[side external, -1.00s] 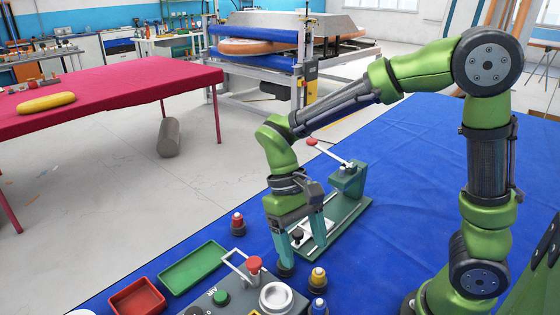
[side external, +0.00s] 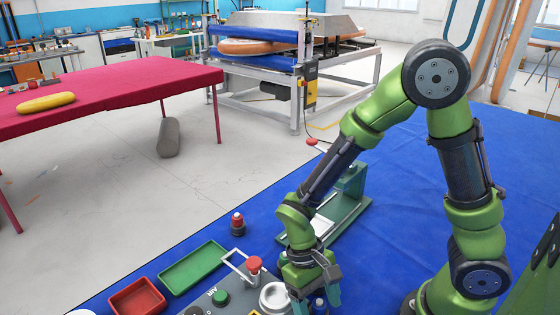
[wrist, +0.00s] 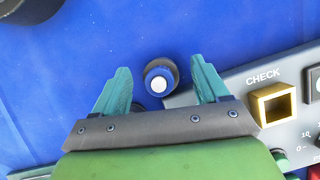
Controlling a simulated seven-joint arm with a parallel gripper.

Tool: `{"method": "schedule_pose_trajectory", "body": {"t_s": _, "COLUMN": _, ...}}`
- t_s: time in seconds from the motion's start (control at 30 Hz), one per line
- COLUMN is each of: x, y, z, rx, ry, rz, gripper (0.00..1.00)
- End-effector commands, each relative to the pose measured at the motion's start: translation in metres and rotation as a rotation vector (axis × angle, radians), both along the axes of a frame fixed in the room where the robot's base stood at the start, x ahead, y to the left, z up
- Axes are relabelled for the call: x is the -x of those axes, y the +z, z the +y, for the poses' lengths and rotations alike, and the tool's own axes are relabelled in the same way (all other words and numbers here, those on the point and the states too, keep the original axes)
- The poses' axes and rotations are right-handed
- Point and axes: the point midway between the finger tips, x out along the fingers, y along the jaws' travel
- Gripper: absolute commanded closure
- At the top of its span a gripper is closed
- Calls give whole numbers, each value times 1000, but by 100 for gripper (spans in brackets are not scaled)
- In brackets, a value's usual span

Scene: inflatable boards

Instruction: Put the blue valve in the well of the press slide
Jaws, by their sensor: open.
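The blue valve (wrist: 159,79), with a white top and a dark base, stands upright on the blue cloth. In the side view only a bit of it (side external: 319,303) shows low between my fingers. My gripper (wrist: 161,72) is open, with one finger on each side of the valve and visible gaps between; I cannot tell how far above the cloth the fingertips are. The green press (side external: 352,182) stands behind my arm, its pale slide (side external: 323,226) partly showing. The slide's well is hidden by my arm.
A grey control box (side external: 232,296) with a red button (side external: 254,263) and a silver cup stands left of my gripper. A red-topped valve (side external: 238,223), a green tray (side external: 194,266) and a red tray (side external: 137,298) lie further left. The cloth at right is clear.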

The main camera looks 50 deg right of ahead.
Motion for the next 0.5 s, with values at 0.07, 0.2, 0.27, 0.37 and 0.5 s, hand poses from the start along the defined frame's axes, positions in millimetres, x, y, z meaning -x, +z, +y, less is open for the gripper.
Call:
{"method": "schedule_pose_trajectory", "body": {"t_s": 0.07, "x": 0, "y": -1, "z": 0, "rx": 0, "ry": 0, "rz": 0, "gripper": 26}}
{"method": "schedule_pose_trajectory", "body": {"t_s": 0.2, "x": 0, "y": -1, "z": 0, "rx": 0, "ry": 1, "rz": -1, "gripper": 26}}
{"method": "schedule_pose_trajectory", "body": {"t_s": 0.27, "x": 0, "y": -1, "z": 0, "rx": 0, "ry": 1, "rz": -1, "gripper": 35}}
{"method": "schedule_pose_trajectory", "body": {"t_s": 0.37, "x": 0, "y": -1, "z": 0, "rx": 0, "ry": 1, "rz": -1, "gripper": 51}}
{"method": "schedule_pose_trajectory", "body": {"t_s": 0.5, "x": 0, "y": -1, "z": 0, "rx": 0, "ry": 1, "rz": -1, "gripper": 72}}
